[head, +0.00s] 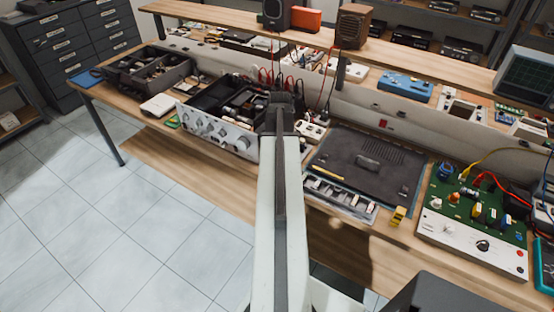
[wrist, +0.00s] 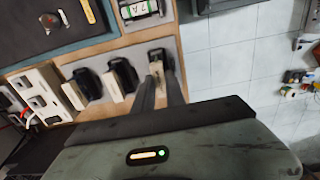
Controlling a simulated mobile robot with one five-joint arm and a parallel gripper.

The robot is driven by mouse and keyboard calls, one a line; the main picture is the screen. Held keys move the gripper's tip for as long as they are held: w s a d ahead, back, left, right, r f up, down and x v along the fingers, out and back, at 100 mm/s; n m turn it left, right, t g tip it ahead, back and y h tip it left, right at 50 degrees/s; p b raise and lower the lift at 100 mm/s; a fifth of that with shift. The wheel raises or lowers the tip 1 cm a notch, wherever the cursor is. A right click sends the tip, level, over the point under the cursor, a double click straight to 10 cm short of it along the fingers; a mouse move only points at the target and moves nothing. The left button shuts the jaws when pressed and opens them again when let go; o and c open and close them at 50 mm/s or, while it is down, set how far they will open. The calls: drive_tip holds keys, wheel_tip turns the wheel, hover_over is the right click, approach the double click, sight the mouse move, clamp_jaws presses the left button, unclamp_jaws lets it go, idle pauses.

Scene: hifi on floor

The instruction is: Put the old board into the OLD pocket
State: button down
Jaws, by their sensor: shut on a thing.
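My gripper (head: 281,105) reaches over the bench in the head view, with its fingertips hidden behind the arm. In the wrist view its two dark fingers (wrist: 161,80) are closed on a small cream-and-black part (wrist: 155,69) at a grey holder on the bench edge. I cannot tell whether this part is the old board, or whether it is clear of the holder. Two similar cream-and-black parts (wrist: 73,95) (wrist: 113,87) sit to its left in the wrist view. I cannot read any OLD label, so the OLD pocket cannot be picked out.
An opened hifi unit (head: 220,133) with a knobbed front stands left of my gripper. A dark mat (head: 405,187) lies on the right, with a narrow compartment strip (head: 340,196) before it. A green circuit board (head: 462,210) stands further right. Tiled floor (head: 120,220) is free in front.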

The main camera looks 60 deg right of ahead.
drive_tip(key=shift+f+b, duration=0.65)
drive_tip(key=shift+f, duration=0.05)
idle(0.4)
drive_tip(key=c, duration=1.3)
unclamp_jaws()
drive_tip(key=shift+r, duration=0.1)
wheel_tip(320, 180, up, 8)
drive_tip(key=p, duration=0.8)
drive_tip(key=shift+f, duration=0.2)
